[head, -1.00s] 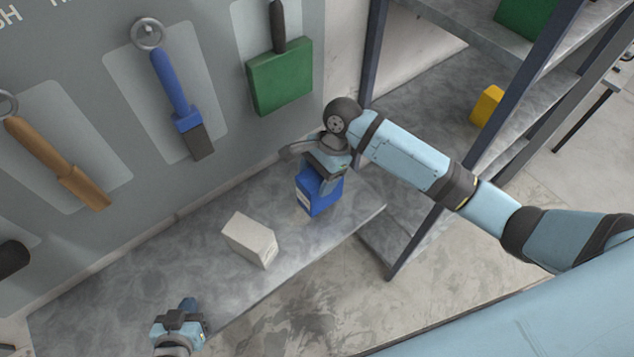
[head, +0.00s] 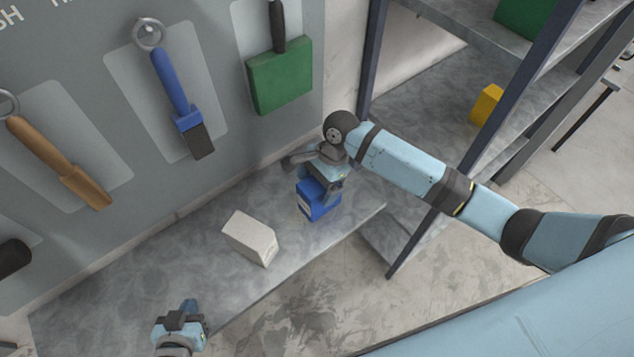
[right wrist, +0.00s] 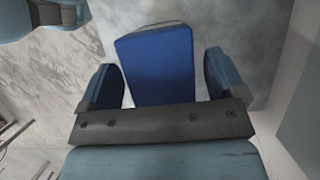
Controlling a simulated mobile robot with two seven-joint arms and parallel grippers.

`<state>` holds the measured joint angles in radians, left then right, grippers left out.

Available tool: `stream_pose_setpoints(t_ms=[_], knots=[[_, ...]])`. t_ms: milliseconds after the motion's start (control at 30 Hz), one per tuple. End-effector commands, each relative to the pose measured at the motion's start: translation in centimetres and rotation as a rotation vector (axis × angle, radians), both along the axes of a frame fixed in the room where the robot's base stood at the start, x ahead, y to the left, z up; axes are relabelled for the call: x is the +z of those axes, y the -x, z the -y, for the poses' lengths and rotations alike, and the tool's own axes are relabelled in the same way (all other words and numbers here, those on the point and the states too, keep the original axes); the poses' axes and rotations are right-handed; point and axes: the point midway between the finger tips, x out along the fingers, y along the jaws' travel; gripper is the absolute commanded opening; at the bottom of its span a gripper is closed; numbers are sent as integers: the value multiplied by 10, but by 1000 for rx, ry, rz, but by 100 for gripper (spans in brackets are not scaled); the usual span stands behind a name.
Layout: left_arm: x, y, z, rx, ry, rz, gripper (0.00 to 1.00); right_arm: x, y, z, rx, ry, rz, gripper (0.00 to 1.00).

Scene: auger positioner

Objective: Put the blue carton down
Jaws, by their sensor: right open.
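The blue carton (head: 318,203) stands on the grey shelf (head: 150,268) near its right end. It also shows in the right wrist view (right wrist: 157,62), between the two fingers. My right gripper (head: 325,183) is just above the carton. In the right wrist view my right gripper (right wrist: 163,85) is open, with a gap between each finger and the carton. My left gripper (head: 188,310) hangs low at the left, over the front edge of the shelf and away from the carton. Its fingertips are too small to tell whether they are apart.
A white carton (head: 250,238) stands on the shelf left of the blue carton. A panel behind holds a green block tool (head: 280,76), a blue-handled tool (head: 177,100) and an orange tool (head: 62,165). A rack at right holds a yellow box (head: 486,104). The shelf's left part is clear.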

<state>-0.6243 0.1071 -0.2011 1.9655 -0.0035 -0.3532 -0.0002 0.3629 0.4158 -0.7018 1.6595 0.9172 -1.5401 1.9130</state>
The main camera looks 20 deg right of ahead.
Motion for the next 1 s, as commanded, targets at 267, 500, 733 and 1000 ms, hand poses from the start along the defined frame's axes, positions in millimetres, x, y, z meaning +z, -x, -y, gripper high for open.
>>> stream_pose_setpoints(t_ms=[267, 500, 733, 1000], knots=[[0, -1, 1, -1, 0, 0, 0, 35, -6, 13, -1, -1, 5, 89], [-2, -1, 1, -1, -1, -2, 0, 83, -12, 31, 0, -2, 4, 89], [-2, -1, 1, -1, -1, -3, 0, 109, -15, 42, 0, -1, 2, 89], [-2, -1, 0, -1, -1, -2, 0, 114, -15, 43, 1, 1, 1, 89]])
